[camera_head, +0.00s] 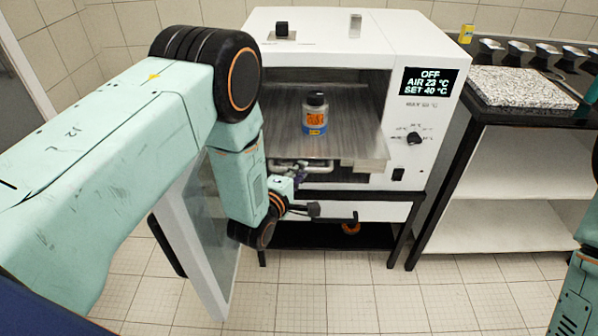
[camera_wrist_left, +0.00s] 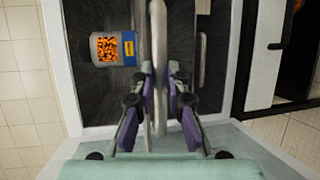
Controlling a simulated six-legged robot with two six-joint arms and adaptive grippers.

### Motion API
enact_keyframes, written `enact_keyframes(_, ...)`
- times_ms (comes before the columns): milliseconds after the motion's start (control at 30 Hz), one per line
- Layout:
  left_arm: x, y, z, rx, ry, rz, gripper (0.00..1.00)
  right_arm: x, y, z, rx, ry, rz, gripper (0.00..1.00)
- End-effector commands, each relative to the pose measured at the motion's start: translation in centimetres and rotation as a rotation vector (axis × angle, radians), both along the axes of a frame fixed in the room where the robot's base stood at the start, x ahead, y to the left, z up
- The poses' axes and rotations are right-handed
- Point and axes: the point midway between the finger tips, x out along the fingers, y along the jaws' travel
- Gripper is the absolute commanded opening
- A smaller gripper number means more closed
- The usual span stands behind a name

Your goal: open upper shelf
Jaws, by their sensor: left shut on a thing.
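The upper shelf (camera_head: 352,148) is a grey metal plate inside the white oven (camera_head: 405,35), and its front edge shows at the oven's mouth. A bottle with a dark cap and orange label (camera_head: 315,115) stands upright on it. My left gripper (camera_head: 297,180) is at the shelf's front, partly hidden by my arm. In the left wrist view, the fingers (camera_wrist_left: 160,92) are shut on the shelf's grey bar handle (camera_wrist_left: 159,35), one purple pad on each side. The bottle (camera_wrist_left: 112,47) shows beside it. My right gripper is out of view.
The oven's glass door (camera_head: 205,240) hangs open at the left, close to my left arm. A black stand (camera_head: 398,230) carries the oven. A bench with a speckled slab (camera_head: 520,88) stands at the right. The tiled floor in front is clear.

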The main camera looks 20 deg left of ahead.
Motion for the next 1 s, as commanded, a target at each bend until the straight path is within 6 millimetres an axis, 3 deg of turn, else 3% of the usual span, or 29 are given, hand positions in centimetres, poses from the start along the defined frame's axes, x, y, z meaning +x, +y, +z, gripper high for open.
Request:
enact_keyframes(300,-0.1,0.1,0.0,0.000,0.001,0.002,0.00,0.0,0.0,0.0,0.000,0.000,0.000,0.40)
enact_keyframes(333,-0.1,0.0,0.0,0.000,0.001,0.002,0.17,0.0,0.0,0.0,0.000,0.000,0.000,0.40)
enact_keyframes(600,-0.2,0.0,0.0,0.000,0.000,0.001,0.37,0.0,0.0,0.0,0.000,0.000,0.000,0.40)
enact_keyframes(1000,-1.0,0.1,0.2,0.000,0.000,0.001,0.37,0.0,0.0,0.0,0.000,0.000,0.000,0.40)
